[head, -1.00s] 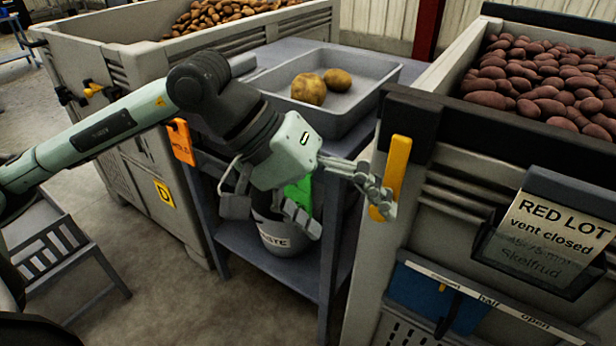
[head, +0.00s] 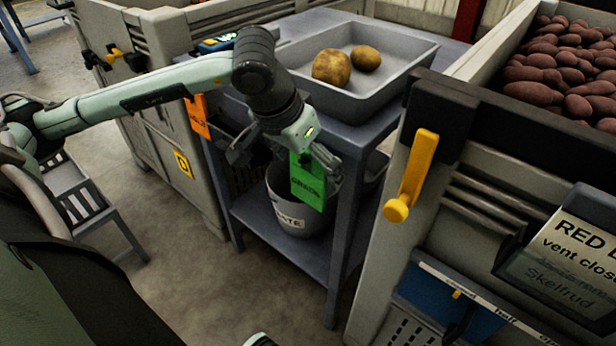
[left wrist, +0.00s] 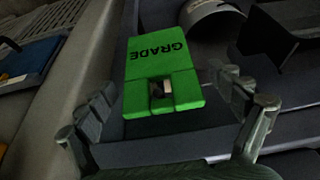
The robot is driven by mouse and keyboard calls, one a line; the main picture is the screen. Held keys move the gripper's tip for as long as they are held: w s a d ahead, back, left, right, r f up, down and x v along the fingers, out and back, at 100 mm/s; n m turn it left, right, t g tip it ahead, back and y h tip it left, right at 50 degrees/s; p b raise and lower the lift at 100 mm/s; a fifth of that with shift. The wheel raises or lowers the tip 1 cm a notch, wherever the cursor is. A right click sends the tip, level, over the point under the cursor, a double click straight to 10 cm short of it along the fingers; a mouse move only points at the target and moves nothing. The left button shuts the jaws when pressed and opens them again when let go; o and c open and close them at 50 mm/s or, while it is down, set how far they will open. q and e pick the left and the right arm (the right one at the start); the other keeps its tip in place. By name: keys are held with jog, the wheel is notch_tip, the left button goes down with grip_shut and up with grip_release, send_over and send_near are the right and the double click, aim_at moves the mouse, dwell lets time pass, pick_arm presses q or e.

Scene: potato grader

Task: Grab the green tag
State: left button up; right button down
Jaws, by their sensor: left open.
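The green tag (head: 308,182), lettered "GRADE", hangs at the front edge of the grey table (head: 345,138). In the left wrist view the green tag (left wrist: 160,55) is near the middle, with a dark opening and a small metal piece at its near end. My left gripper (head: 287,163) is open at the tag, one finger on each side in the head view. In the left wrist view, my left gripper (left wrist: 168,112) shows its fingers spread wide left and right of the tag's near end, apart from it.
An orange tag (head: 197,116) hangs left of my gripper. A yellow handle (head: 413,172) sits on the right crate. A grey tray (head: 392,85) with two potatoes is on the table.

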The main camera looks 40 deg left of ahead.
pick_arm(q)
jog(key=shift+c, duration=0.6)
jog(key=c, duration=1.1)
